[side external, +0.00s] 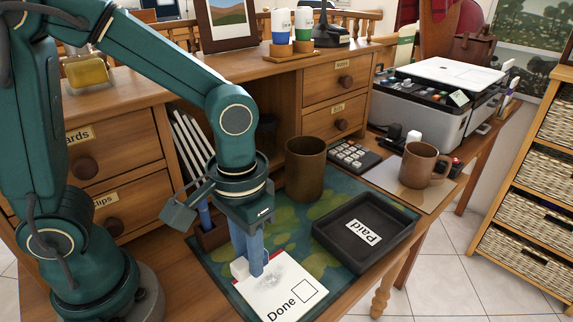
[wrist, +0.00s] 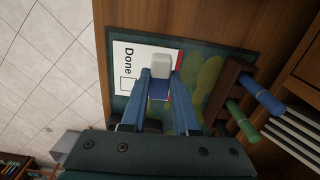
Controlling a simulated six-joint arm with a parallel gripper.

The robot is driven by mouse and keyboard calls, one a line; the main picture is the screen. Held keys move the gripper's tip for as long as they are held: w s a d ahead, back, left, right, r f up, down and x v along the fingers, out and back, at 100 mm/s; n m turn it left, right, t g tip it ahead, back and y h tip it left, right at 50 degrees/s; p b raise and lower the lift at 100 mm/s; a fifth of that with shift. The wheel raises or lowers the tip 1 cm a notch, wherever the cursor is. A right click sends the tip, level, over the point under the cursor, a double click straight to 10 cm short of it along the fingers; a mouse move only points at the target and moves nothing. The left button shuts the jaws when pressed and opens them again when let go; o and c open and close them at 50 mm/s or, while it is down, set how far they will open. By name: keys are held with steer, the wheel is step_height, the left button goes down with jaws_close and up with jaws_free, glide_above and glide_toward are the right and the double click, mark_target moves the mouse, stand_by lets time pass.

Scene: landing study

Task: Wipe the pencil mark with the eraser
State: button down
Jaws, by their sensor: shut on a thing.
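My gripper (side external: 252,268) points down over the left part of a white card (side external: 290,299) and is shut on an eraser (side external: 238,269). The card reads "Done" beside an empty box and has a red edge. A grey pencil smudge (side external: 268,281) shows on the card just right of the fingers. I cannot tell whether the eraser touches the card. In the wrist view the smudge is hidden.
The card lies on a green patterned mat (side external: 207,255) near the desk's front edge. A black "Paid" tray (side external: 322,237) is to the right and a brown cup (side external: 305,168) behind. A wooden holder (wrist: 224,92) with blue and green pens stands close by.

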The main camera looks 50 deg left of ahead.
mark_target(250, 293)
steer(key=shift+f, duration=2.4)
steer(key=shift+f, duration=0.6)
steer(key=shift+w+r, duration=0.1)
steer(key=shift+w, duration=3.65)
steer(key=shift+s+f, duration=0.2)
steer(key=shift+s, duration=0.6)
steer(key=shift+s+f, duration=0.15)
steer(key=shift+s, duration=0.65)
steer(key=shift+s+r, duration=0.15)
steer(key=shift+s, duration=1)
steer(key=shift+s+r, duration=0.1)
steer(key=shift+s, duration=1.05)
